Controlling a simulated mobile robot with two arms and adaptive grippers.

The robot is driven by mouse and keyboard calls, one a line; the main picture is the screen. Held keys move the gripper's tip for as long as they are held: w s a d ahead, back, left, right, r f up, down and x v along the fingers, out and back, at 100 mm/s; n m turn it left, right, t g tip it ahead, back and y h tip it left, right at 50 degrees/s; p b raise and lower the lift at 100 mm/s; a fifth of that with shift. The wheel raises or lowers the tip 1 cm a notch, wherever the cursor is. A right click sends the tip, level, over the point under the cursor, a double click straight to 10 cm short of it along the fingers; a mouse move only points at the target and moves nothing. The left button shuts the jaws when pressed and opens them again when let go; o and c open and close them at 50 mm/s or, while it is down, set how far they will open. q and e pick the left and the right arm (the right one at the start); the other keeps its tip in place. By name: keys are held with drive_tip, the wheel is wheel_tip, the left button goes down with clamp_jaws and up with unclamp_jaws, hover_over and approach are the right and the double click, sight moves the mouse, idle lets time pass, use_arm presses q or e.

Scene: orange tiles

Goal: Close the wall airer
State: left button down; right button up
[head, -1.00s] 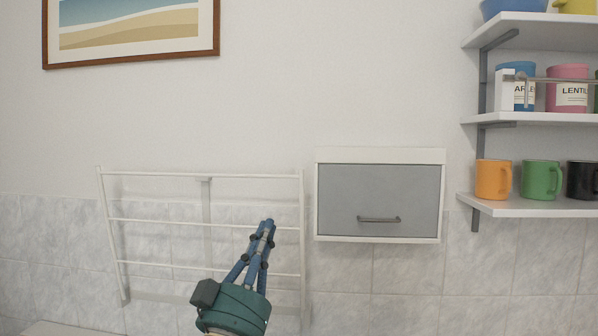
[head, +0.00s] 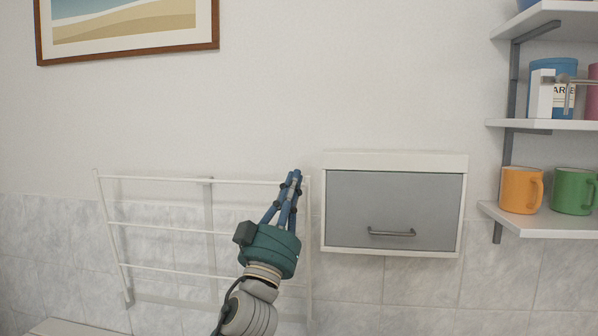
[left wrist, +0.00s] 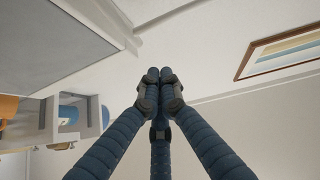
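The white wall airer (head: 150,225) is a rack of thin rails on the wall at the left of the head view. Its top rail tilts slightly and a white bracket (head: 209,225) shows behind it. My left gripper (head: 294,176) is in front of the airer's upper right corner, fingertips at about the height of the top rail. In the left wrist view its blue fingers (left wrist: 160,76) are together with nothing visible between them. I cannot tell whether they touch the rail. My right gripper is not in view.
A grey-fronted cabinet (head: 395,210) with a bar handle hangs just right of the airer. Shelves (head: 545,125) with an orange mug (head: 521,189) and a green mug (head: 573,190) are at the right. A framed picture (head: 125,25) hangs above the airer.

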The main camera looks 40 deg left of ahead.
use_arm(q)
drive_tip(key=w+a, duration=0.1)
drive_tip(key=w, duration=0.1)
drive_tip(key=w+a+b, duration=0.1)
drive_tip(key=w, duration=0.2)
drive_tip(key=w+a, duration=0.2)
drive_tip(key=w, duration=0.1)
drive_tip(key=shift+w+r, duration=0.15)
drive_tip(key=shift+w, duration=0.1)
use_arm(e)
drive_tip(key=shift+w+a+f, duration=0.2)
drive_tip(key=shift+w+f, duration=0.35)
